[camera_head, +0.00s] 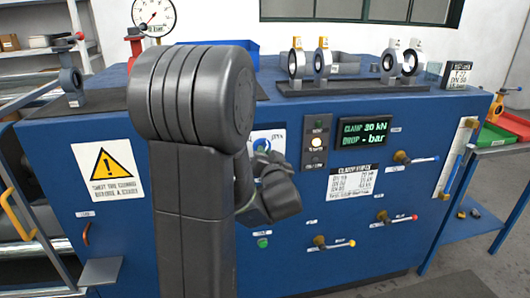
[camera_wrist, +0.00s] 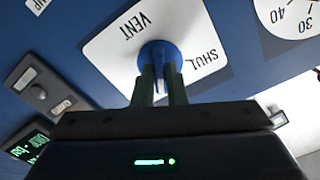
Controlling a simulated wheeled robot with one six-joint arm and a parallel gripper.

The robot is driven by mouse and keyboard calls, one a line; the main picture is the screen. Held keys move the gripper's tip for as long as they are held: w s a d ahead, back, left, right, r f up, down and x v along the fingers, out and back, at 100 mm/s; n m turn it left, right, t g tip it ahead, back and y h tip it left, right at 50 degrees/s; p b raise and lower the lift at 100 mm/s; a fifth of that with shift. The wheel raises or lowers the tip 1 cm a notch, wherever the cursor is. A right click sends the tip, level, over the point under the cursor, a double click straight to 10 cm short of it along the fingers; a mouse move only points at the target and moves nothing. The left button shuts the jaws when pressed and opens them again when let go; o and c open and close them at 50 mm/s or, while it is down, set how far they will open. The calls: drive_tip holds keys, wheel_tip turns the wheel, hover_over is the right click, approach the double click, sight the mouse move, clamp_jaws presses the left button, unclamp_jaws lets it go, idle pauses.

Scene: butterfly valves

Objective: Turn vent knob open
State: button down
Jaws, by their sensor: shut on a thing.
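The vent knob (camera_wrist: 158,52) is a blue round knob with a raised grip bar. It sits on a white plate (camera_wrist: 112,50) marked VENT and SHUT in the wrist view. My gripper (camera_wrist: 160,80) is shut on the knob's bar, one finger on each side. The bar points towards neither word clearly, as the fingers cover part of it.
The blue bench front carries a green display (camera_head: 362,132), a button panel (camera_head: 316,142) and several small lever valves, such as the yellow-tipped one (camera_head: 330,244). Ring-shaped valve bodies (camera_head: 296,63) stand on top. A warning sign (camera_head: 112,176) is at left. A gauge (camera_head: 153,14) stands behind.

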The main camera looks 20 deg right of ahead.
drive_tip(key=m+p, duration=0.1)
drive_tip(key=m, duration=0.5)
drive_tip(key=shift+p, duration=0.35)
drive_tip(key=shift+f+m, duration=0.1)
drive_tip(key=shift+m, duration=0.3)
drive_tip(key=c, duration=1.5)
unclamp_jaws()
drive_tip(key=shift+o, duration=0.2)
drive_tip(key=shift+s, duration=0.15)
drive_tip(key=v, duration=1.3)
drive_tip(key=shift+s, duration=0.3)
drive_tip(key=shift+w, duration=0.1)
